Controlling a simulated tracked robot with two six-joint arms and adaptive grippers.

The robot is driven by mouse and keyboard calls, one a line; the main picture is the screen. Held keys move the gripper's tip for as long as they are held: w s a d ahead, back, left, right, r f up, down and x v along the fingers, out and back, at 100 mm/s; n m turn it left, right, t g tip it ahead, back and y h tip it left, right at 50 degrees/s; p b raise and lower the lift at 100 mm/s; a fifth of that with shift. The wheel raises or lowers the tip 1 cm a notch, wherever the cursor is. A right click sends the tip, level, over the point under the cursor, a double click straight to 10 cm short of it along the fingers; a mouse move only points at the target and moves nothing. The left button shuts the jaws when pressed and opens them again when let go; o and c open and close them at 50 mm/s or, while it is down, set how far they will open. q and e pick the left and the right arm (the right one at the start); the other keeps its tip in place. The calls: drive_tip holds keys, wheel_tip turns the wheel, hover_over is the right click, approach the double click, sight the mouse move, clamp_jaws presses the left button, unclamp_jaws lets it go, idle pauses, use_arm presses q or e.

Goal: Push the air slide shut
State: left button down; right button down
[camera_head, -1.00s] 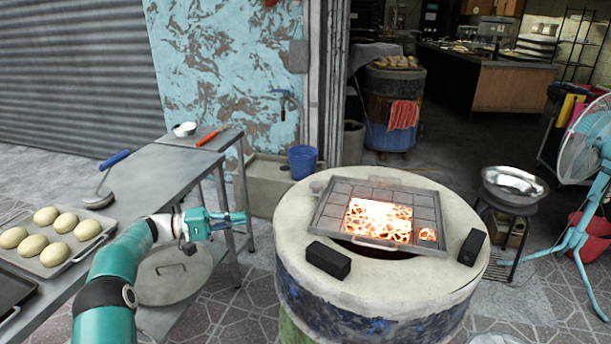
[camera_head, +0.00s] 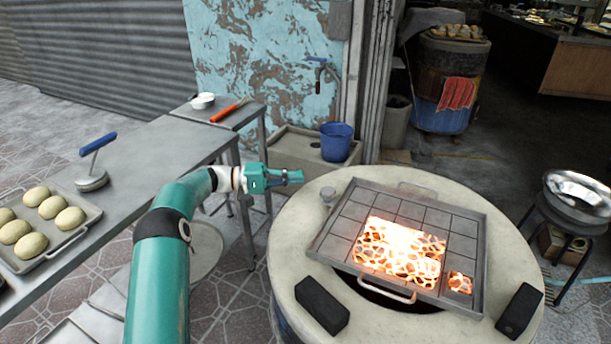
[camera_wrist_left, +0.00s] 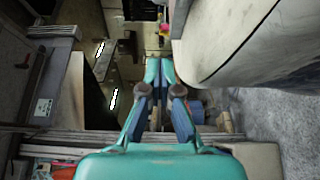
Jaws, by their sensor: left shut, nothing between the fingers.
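The barrel oven (camera_head: 285,235) has a pale round top. A metal tray of square tiles (camera_head: 465,220) lies on it, with glowing coals (camera_head: 400,250) showing in its middle. I cannot make out an air slide in either view; the barrel's side is mostly out of the head view. My left gripper (camera_head: 300,177) is shut and empty, in the air to the left of the barrel's rim. In the left wrist view its fingertips (camera_wrist_left: 160,66) meet, and the barrel's pale curved side (camera_wrist_left: 235,40) is to their right, apart from them. My right gripper is not in view.
A steel table (camera_head: 140,165) with a tray of dough balls (camera_head: 85,233) stands left. A blue bucket (camera_head: 336,143) stands behind. A metal bowl (camera_head: 578,195) is right.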

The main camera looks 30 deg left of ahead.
sight(329, 200)
use_arm(q)
drive_tip(key=p+x, duration=0.1)
drive_tip(key=x, duration=0.7)
drive_tip(key=shift+d+r, duration=0.1)
drive_tip(key=s, duration=0.2)
drive_tip(key=shift+s+d, duration=0.5)
drive_tip(key=shift+s, duration=0.4)
